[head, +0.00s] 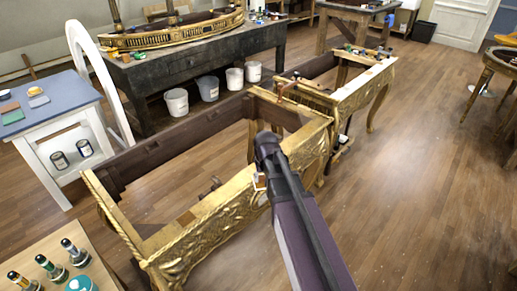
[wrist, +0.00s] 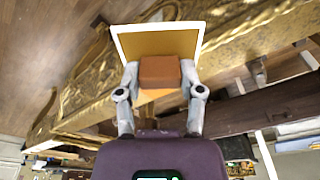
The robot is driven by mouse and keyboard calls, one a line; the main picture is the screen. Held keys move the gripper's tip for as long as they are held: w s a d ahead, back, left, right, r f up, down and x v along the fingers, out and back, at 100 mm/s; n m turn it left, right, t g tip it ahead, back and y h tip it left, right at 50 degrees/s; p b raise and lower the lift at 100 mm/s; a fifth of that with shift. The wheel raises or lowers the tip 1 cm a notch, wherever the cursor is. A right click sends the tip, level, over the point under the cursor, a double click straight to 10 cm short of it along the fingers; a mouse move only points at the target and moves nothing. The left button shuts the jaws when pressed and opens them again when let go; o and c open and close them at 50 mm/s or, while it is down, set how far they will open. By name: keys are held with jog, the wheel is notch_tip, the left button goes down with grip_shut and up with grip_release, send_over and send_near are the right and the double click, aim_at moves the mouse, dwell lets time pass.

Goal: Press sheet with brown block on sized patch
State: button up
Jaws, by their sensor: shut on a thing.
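My gripper (wrist: 160,82) is shut on a brown block (wrist: 160,72), with one finger on each side of it. A square gold-brown sheet (wrist: 158,42) with a pale border is just beyond the block in the wrist view; whether block and sheet touch is unclear. In the head view a small pale corner of the sheet (head: 259,182) shows beside my arm, in front of the carved gilt front of the console (head: 205,226). The sized patch cannot be made out; the sheet, block and arm cover part of the gilt front.
The console is an open frame with dark inner rails (head: 170,142). A corner table with several bottles (head: 78,252) is at lower left. The wooden floor (head: 420,180) at right is clear.

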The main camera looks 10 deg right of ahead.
jog(key=w+n, duration=0.2)
jog(key=w, duration=0.3)
jog(key=w+n, duration=0.2)
jog(key=w, duration=0.3)
jog(key=w+d+n+y, duration=0.1)
jog(key=w+n, duration=0.2)
jog(key=w, duration=0.2)
jog(key=shift+w+r+p, duration=0.3)
jog(key=shift+w, duration=0.1)
jog(key=shift+f, duration=0.1)
jog(key=shift+f+b, duration=2.8)
jog(key=shift+b, duration=0.1)
jog(key=shift+s+d+f+b, duration=0.1)
jog(key=shift+s+f+b, duration=0.05)
jog(key=shift+f+b, duration=0.55)
dwell(0.3)
jog(key=shift+r, duration=0.1)
jog(key=shift+r+p, duration=3.45)
jog(key=shift+p, duration=0.1)
